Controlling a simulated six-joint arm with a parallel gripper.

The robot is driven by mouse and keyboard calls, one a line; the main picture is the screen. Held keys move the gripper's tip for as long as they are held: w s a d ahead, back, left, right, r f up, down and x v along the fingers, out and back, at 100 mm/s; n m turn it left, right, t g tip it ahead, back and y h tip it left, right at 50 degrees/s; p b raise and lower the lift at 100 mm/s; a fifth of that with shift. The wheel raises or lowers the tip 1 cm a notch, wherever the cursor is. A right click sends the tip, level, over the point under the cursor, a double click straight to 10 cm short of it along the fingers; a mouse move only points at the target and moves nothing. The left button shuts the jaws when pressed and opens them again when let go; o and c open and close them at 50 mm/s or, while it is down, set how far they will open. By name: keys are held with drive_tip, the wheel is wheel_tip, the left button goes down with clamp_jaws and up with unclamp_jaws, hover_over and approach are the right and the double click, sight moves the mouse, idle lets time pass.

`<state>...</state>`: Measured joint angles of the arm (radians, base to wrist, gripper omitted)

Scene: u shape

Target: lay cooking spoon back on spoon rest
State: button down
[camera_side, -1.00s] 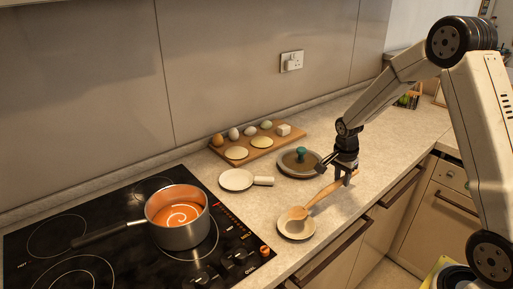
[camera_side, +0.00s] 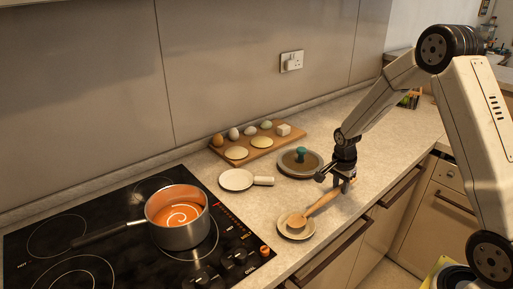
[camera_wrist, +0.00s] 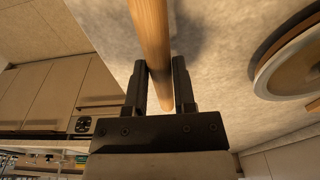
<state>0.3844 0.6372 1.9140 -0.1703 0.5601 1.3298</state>
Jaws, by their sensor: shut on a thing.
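The wooden cooking spoon (camera_side: 322,202) lies slanted, its bowl end over the small round spoon rest (camera_side: 310,230) near the counter's front edge. Whether the bowl touches the rest cannot be told for sure. My gripper (camera_side: 347,182) is at the far end of the handle, low over the counter. In the wrist view my gripper (camera_wrist: 160,88) has its two fingers on either side of the wooden handle (camera_wrist: 152,40), shut on it. The spoon's bowl is out of the wrist view.
A saucepan (camera_side: 178,238) of orange soup stands on the black hob at the left. A lid with a teal knob (camera_side: 300,155), a white dish with a handle (camera_side: 237,180) and a board with eggs (camera_side: 230,150) lie behind. Counter to the right is clear.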

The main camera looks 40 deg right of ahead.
drive_tip(key=shift+c, duration=1.8)
unclamp_jaws()
drive_tip(key=shift+r, duration=0.15)
drive_tip(key=shift+a+r, duration=0.2)
drive_tip(key=shift+r, duration=1.7)
drive_tip(key=shift+a+r, duration=0.2)
drive_tip(key=shift+r, duration=1.7)
drive_tip(key=shift+s+a+n, duration=0.15)
drive_tip(key=shift+a+n, duration=0.35)
drive_tip(key=shift+a, duration=0.1)
drive_tip(key=s+a+n+t, duration=0.1)
drive_tip(key=s+a+n, duration=0.4)
drive_tip(key=a+n, duration=0.3)
drive_tip(key=s+a+n+t+y, duration=0.1)
drive_tip(key=s+a+n, duration=0.5)
drive_tip(key=n, duration=0.3)
drive_tip(key=shift+a+t, duration=0.3)
drive_tip(key=shift+a, duration=0.55)
